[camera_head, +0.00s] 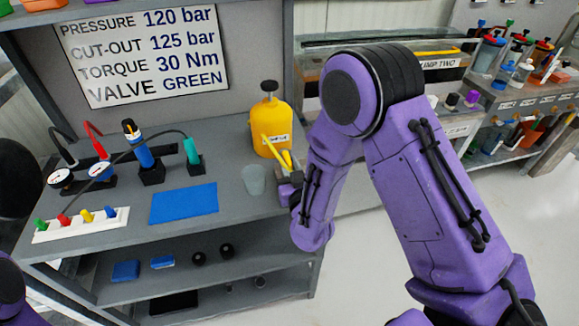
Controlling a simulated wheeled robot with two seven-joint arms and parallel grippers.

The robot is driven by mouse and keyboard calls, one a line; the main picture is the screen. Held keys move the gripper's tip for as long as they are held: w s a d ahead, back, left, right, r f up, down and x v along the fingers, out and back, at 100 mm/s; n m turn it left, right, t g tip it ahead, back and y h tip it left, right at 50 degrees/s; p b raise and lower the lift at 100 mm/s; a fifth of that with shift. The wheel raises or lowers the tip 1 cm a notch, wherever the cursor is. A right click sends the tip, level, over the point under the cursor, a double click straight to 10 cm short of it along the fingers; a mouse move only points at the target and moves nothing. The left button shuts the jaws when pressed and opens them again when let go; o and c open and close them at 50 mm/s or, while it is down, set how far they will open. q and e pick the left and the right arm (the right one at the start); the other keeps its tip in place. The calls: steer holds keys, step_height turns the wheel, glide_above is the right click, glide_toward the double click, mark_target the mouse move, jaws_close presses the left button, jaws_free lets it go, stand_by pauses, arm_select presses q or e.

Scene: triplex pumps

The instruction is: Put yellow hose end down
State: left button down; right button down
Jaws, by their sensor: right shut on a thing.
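A yellow jug (265,131) with a black cap and a white label stands at the right end of the grey bench. The yellow hose end (287,158) shows just in front of the jug's lower right side. My right gripper (284,178) is at the bench's right edge, shut on the yellow hose end. My right forearm partly hides the gripper and whatever is behind it. My left gripper is out of view; only a piece of the left arm shows at the lower left edge.
A clear cup (253,180) stands just left of my right gripper. A blue mat (184,203) lies bare on the bench. Gauges, a white rack (82,224) with coloured pegs, and blue and green tools in black holders fill the left side.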

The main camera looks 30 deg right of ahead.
steer(key=shift+s, duration=0.1)
steer(key=shift+f+b, duration=0.55)
steer(key=shift+f, duration=0.05)
steer(key=shift+r, duration=0.1)
steer(key=c, duration=1)
jaws_free()
